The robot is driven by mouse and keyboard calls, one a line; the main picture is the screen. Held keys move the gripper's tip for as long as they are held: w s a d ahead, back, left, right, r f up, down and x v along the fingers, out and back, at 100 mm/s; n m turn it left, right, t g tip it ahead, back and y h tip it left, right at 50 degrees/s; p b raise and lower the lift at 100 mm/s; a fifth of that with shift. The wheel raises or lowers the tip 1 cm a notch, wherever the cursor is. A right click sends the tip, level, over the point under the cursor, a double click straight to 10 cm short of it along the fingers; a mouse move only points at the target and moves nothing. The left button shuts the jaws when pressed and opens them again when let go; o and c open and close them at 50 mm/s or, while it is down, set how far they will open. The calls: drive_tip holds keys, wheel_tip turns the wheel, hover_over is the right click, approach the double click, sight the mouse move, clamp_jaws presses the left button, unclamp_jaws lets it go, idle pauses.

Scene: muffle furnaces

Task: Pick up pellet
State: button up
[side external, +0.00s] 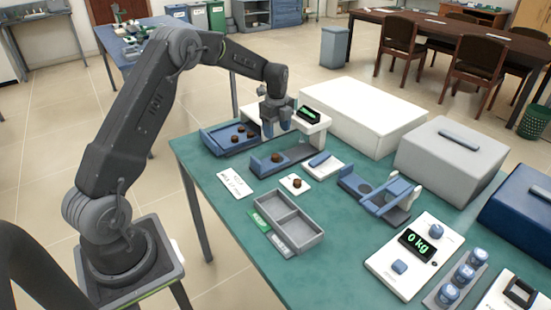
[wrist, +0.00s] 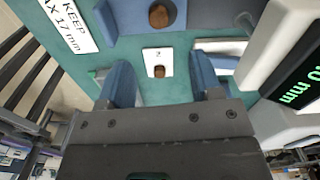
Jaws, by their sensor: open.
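Several small brown pellets are in view. In the side view some lie in a blue tray (side external: 211,146) at the back left, one pellet (side external: 277,157) is on a blue holder (side external: 257,167), and another pellet (side external: 296,183) is on a small white card (side external: 304,190). My gripper (side external: 277,127) is open and empty above the holder, beside the white gauge (side external: 314,128). In the wrist view a pellet (wrist: 159,72) on a white marked card (wrist: 151,56) appears between my open fingers (wrist: 163,78). A larger-looking pellet (wrist: 159,16) lies on a blue surface beyond it.
A printed sign (side external: 235,183) lies left of the holder, and an empty grey two-part tray (side external: 310,243) stands in front. A white block (side external: 360,115), a grey box (side external: 450,160) and a scale reading 0 kg (side external: 395,268) are to the right.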

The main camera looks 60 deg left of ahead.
hover_over(275, 155)
drive_tip(key=f, duration=0.4)
drive_tip(key=shift+w+d+f, duration=0.15)
drive_tip(key=shift+d+f, duration=0.15)
drive_tip(key=shift+f, duration=0.05)
drive_tip(key=shift+a+f, duration=0.15)
drive_tip(key=shift+f, duration=1.2)
drive_tip(key=shift+a+f, duration=0.1)
drive_tip(key=shift+f, duration=1.2)
drive_tip(key=shift+c, duration=0.2)
drive_tip(key=c, duration=0.9)
drive_tip(key=shift+r, duration=0.15)
drive_tip(key=shift+c, duration=0.3)
